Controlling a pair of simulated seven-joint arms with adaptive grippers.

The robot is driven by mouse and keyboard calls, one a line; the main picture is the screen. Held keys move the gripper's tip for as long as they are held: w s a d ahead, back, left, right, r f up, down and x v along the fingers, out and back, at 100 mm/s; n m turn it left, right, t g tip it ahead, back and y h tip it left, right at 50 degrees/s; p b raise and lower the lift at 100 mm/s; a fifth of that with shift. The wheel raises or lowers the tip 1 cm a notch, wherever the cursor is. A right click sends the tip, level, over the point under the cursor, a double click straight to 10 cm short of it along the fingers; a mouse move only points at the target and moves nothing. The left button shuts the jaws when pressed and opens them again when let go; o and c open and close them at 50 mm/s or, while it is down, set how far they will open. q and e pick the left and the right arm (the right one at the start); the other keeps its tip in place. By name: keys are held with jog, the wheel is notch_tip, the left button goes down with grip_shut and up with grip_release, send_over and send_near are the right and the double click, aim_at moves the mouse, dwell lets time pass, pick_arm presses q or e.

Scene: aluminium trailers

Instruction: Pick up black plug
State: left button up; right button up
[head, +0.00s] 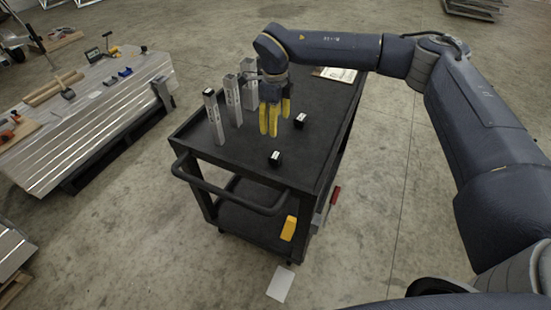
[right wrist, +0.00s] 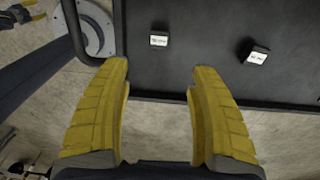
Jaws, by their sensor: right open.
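Two small black plugs with white labels lie apart on the black cart top (head: 246,160). One plug (head: 274,158) is near the front edge, the other plug (head: 299,120) farther back to the right. In the right wrist view, one plug (right wrist: 159,40) lies just beyond the gap between the fingertips and another plug (right wrist: 254,53) lies to the right. My right gripper (head: 275,122), with yellow fingers, points down over the cart, beside the plugs. Its fingers (right wrist: 161,72) are spread, with nothing between them.
Upright metal tubes stand on the cart left of my gripper: a front tube (head: 214,120), a middle tube (head: 233,102) and a back tube (head: 250,82). A handle (head: 232,200) rims the cart's front. A metal-topped platform (head: 75,120) with tools stands left.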

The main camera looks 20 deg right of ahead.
send_near(276, 155)
notch_tip(276, 155, down, 6)
jog(key=shift+a+r, duration=0.15)
jog(key=shift+r, duration=0.1)
jog(key=shift+s+f, duration=0.1)
jog(key=shift+f, duration=2.6)
jog(key=c, duration=1.1)
jog(key=shift+r, duration=0.1)
